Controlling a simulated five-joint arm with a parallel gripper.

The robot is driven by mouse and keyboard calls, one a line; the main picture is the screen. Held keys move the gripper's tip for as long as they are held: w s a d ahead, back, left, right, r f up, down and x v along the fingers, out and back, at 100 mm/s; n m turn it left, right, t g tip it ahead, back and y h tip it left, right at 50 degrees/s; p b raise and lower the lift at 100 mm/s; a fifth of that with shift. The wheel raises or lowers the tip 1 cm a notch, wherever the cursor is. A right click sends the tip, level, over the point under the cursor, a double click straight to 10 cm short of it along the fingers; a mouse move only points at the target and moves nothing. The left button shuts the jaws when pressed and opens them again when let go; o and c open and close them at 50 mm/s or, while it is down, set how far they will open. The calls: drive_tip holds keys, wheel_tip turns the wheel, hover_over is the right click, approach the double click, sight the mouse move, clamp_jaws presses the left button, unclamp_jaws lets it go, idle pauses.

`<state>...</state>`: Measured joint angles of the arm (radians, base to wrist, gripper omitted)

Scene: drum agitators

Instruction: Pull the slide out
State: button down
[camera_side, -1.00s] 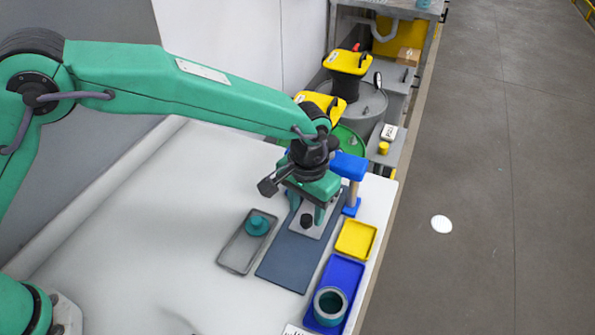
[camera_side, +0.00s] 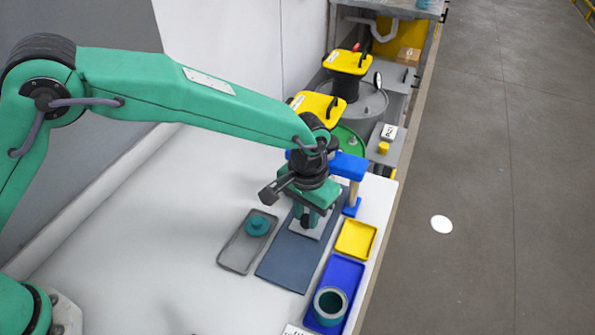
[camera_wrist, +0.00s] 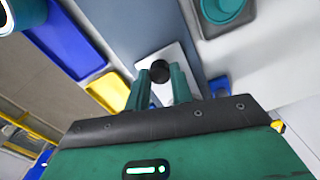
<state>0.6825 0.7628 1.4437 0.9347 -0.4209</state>
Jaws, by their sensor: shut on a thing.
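The slide is a light grey plate (camera_wrist: 181,58) with a black knob (camera_wrist: 160,67), lying on a dark blue-grey base board (camera_side: 284,264). In the side view the plate sits at the board's far end, mostly hidden under my gripper (camera_side: 306,221). My gripper points down over it. In the wrist view my gripper's two green fingers (camera_wrist: 161,85) stand on either side of the knob and are shut on it. The fingers partly cover the plate. In the side view a blue crossbar on a post (camera_side: 352,169) stands close behind and to the right of my gripper.
A grey tray with a teal knobbed piece (camera_side: 257,225) lies left of the board. A yellow tray (camera_side: 355,239) and a blue tray (camera_side: 351,273) holding a teal ring (camera_side: 330,304) lie to its right. The white table at left is clear.

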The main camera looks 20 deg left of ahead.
drive_tip(key=s, duration=1.1)
drive_tip(key=shift+s, duration=0.25)
drive_tip(key=c, duration=1.2)
unclamp_jaws()
drive_tip(key=shift+r, duration=0.1)
wheel_tip(320, 180, up, 8)
